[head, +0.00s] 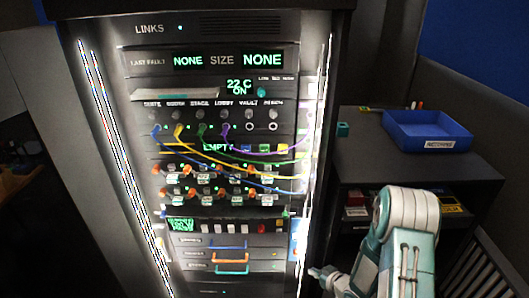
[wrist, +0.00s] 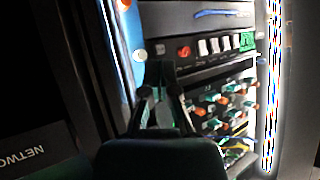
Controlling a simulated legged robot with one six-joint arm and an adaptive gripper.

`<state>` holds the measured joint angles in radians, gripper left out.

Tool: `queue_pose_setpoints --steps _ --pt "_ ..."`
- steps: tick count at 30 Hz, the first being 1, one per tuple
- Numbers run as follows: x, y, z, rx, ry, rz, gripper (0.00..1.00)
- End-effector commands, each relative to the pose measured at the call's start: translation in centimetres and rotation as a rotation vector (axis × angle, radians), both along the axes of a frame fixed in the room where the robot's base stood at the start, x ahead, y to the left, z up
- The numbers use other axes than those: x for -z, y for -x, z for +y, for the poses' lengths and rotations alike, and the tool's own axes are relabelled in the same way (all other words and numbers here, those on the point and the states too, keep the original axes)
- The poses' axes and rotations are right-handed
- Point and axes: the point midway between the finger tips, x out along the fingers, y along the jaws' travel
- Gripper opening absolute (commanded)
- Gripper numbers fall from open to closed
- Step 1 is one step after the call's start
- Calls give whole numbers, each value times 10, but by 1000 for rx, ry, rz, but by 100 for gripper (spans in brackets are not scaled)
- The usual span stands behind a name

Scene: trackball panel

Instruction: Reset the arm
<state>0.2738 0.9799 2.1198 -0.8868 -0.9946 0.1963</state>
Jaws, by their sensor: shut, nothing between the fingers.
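My gripper (head: 318,272) shows at the bottom of the head view, at the lower right of the lit rack (head: 310,160), with my pale teal arm behind it. In the wrist view my gripper (wrist: 158,80) is dark, shut and empty, in front of the rack's edge. The rack panel (wrist: 215,65) appears upside down there, with a red button (wrist: 184,51) and white switches beside the fingers. I cannot tell whether the fingertips touch anything.
A blue tray (head: 428,131) stands on a dark cabinet (head: 365,160) right of the rack, with a small teal block (head: 343,129) beside it. Coloured cables (head: 235,165) hang across the rack front. A dark box with "NETWO" lettering (wrist: 38,152) is at the wrist view's lower left.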

Motion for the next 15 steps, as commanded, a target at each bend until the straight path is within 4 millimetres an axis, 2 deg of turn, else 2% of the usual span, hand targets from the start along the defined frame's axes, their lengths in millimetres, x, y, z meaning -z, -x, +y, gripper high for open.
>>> queue_pose_setpoints --steps 10,15 --pt "-52 -20 -20 62 140 10 0" --pt "-102 -27 -33 131 245 26 0"
